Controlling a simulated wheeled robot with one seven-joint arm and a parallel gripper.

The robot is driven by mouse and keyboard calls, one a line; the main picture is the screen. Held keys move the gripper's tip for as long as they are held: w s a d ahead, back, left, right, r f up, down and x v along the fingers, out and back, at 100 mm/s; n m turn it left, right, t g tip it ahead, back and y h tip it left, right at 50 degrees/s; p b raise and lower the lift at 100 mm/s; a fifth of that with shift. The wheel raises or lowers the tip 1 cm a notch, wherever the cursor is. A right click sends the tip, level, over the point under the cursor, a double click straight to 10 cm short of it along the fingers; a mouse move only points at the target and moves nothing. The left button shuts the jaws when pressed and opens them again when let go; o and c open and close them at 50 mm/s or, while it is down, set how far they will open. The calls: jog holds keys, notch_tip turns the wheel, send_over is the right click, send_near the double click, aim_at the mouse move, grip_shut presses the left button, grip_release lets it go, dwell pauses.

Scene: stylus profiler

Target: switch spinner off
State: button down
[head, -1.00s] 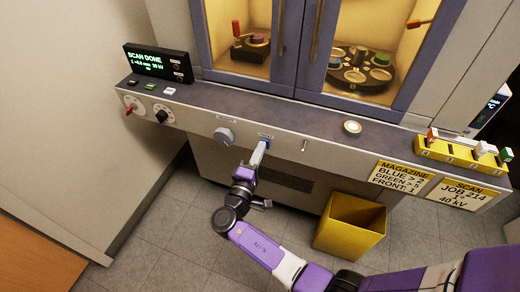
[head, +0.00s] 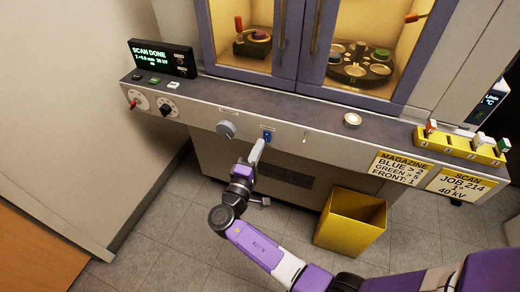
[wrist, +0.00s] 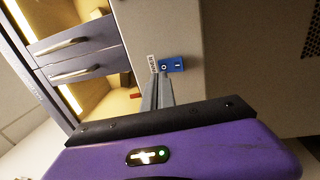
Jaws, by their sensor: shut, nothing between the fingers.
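The blue rocker switch (head: 267,134) sits on the front panel of the cabinet, under a small label. It also shows in the wrist view (wrist: 172,65), marked with a circle and a bar, beside a white label (wrist: 153,64) whose text reads sideways and is too small to be sure of. My gripper (head: 260,142) is shut and empty, its tips just below and in front of the switch. In the wrist view the fingertips (wrist: 164,77) are close to the switch's lower edge; I cannot tell whether they touch it.
A grey knob (head: 226,129) is left of the switch, and a small toggle (head: 305,137) is right. The display (head: 161,58) reads SCAN DONE. A yellow bin (head: 352,222) stands on the floor. A yellow rack (head: 458,145) and a round white item (head: 352,120) are on the ledge.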

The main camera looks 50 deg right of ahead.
jog(key=r+v, duration=0.2)
jog(key=v, duration=0.8)
jog(key=shift+a+r+b, duration=0.2)
jog(key=shift+a+b, duration=0.15)
jog(key=shift+b, duration=0.05)
